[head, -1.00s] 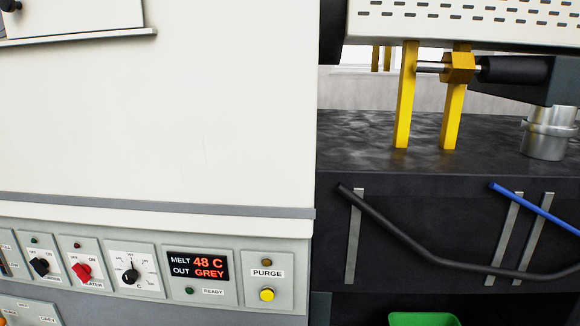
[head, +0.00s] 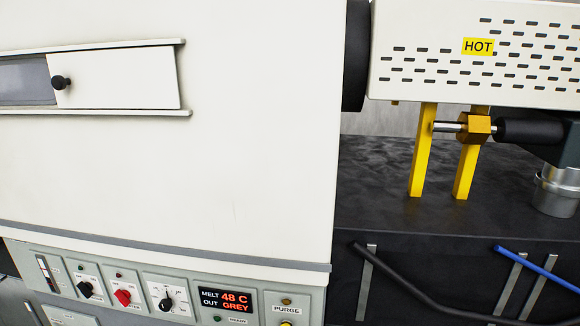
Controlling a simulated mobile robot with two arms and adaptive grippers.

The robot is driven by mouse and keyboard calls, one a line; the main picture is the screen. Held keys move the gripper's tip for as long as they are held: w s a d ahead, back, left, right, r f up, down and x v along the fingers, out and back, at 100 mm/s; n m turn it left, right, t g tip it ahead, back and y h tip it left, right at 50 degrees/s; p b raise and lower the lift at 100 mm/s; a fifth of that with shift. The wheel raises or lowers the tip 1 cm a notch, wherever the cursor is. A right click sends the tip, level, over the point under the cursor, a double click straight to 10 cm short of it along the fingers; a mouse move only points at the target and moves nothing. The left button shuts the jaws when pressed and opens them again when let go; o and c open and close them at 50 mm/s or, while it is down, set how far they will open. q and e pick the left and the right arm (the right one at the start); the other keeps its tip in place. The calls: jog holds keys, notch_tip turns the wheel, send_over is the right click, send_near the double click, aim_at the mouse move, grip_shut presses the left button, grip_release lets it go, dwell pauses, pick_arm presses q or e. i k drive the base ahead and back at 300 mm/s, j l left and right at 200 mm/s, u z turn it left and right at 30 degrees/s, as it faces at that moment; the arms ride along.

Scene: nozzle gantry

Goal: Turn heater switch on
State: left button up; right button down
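The heater switch is a red rotary knob (head: 122,297) on the control panel at the lower left of the head view. Its plate has OFF and ON marks and a label that ends in "TER", partly hidden by the knob. A small dark red lamp (head: 119,275) sits above it and looks unlit. The display (head: 226,302) to its right reads MELT 48 C and OUT GREY. Neither of my grippers is in view.
A black knob (head: 86,289) sits left of the red one, and a dial (head: 166,303) sits right of it. A PURGE button (head: 286,323) is at the panel's right end. A perforated housing marked HOT (head: 478,46) and yellow posts (head: 423,150) stand at right.

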aim_at(123, 296)
jog(key=u, duration=1.25)
jog(key=j, duration=0.1)
jog(key=i+z, duration=0.05)
